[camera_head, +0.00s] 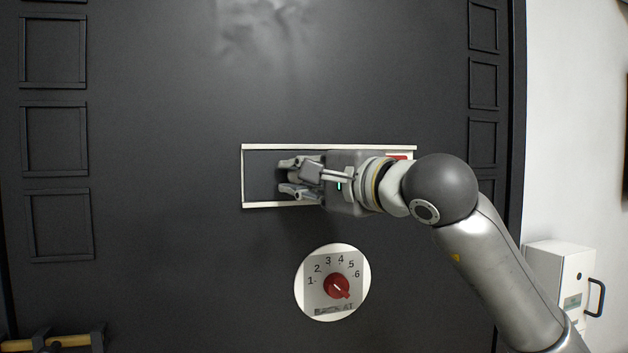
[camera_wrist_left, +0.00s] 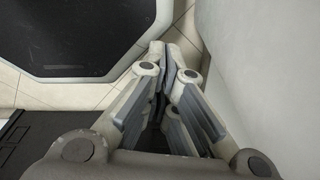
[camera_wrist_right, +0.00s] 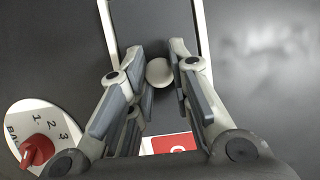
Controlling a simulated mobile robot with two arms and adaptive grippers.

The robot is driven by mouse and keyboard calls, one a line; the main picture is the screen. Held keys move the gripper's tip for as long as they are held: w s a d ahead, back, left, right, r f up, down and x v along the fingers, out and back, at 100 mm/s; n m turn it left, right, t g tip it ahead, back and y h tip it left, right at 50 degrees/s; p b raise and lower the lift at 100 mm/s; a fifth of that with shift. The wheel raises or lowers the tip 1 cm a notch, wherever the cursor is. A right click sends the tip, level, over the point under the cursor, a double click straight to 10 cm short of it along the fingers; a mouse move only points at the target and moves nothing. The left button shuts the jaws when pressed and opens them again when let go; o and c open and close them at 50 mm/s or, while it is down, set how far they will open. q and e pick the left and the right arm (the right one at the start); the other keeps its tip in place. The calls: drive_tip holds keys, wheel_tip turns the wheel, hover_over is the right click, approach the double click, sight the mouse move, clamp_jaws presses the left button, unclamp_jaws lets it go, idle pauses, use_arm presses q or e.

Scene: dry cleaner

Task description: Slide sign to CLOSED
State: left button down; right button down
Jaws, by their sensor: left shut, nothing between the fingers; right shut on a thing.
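The sliding sign's white-edged frame (camera_head: 243,180) is set in the dark panel, with a black slot at its left end. A red and white sign face (camera_head: 398,157) shows at its right end, mostly behind my right gripper. My right gripper (camera_head: 287,178) reaches in from the right over the frame. In the right wrist view its fingers are closed on a pale round knob (camera_wrist_right: 160,72); the red sign face (camera_wrist_right: 174,143) also shows there, with only part of a letter visible. My left gripper (camera_wrist_left: 166,58) shows only in the left wrist view, shut and empty.
A round white dial with a red knob (camera_head: 336,286) and numbers sits just below the frame. A white box (camera_head: 556,280) with a dark handle is at lower right. A yellow bar (camera_head: 62,342) is at lower left. The panel above the frame is clear.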

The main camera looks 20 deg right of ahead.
drive_tip(key=c, duration=1.4)
unclamp_jaws()
drive_tip(key=shift+a+f, duration=0.15)
drive_tip(key=shift+a, duration=0.05)
drive_tip(key=shift+o, duration=0.7)
drive_tip(key=shift+a, duration=0.2)
drive_tip(key=shift+d, duration=0.1)
drive_tip(key=shift+s+d, duration=0.3)
drive_tip(key=shift+s, duration=0.2)
drive_tip(key=v, duration=1.1)
drive_tip(key=shift+a, duration=0.15)
